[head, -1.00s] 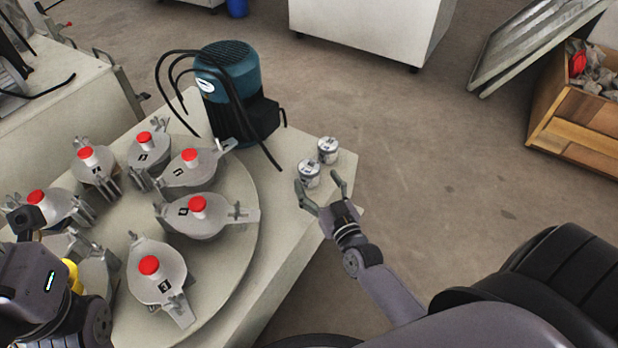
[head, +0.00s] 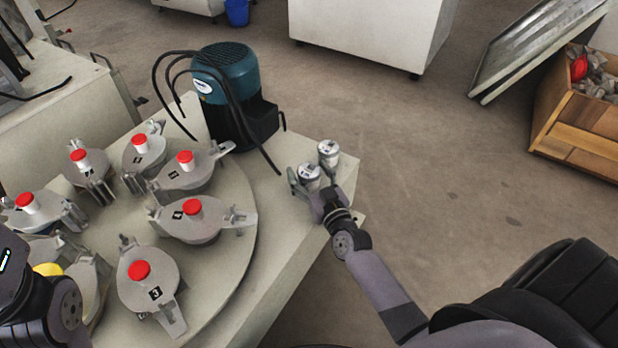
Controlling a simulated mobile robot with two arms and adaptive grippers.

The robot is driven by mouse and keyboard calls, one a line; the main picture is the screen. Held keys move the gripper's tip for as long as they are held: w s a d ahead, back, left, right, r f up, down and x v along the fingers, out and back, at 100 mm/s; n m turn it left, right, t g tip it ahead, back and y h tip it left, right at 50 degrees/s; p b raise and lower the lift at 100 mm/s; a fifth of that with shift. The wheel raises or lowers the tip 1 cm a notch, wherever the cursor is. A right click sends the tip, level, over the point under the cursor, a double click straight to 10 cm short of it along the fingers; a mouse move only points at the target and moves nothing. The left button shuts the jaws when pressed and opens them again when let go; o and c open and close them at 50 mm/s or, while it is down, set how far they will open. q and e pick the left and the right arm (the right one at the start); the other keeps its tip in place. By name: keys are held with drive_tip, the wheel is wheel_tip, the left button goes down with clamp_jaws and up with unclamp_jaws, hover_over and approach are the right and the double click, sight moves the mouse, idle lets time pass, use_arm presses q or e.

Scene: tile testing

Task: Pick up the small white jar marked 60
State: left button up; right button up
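Two small white jars with grey lids stand upright near the right corner of the table. The nearer jar (head: 308,175) is at the front left of the farther jar (head: 329,151). Their markings are too small to read, so I cannot tell which one is marked 60. My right gripper (head: 307,187) is at the nearer jar, its fingers apart on either side of it. The left finger shows a small gap to the jar; the right finger is partly hidden. Only part of my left arm shows at the left edge, and its fingers are out of view.
A round turntable (head: 222,262) carrying several metal vessels with red knobs fills the left of the table (head: 285,262). A teal motor (head: 228,78) with black cables stands behind, left of the jars. A wooden crate (head: 575,135) is on the floor at right.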

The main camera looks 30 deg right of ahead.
drive_tip(key=c, duration=1)
drive_tip(key=shift+c, duration=0.5)
drive_tip(key=shift+r, duration=0.15)
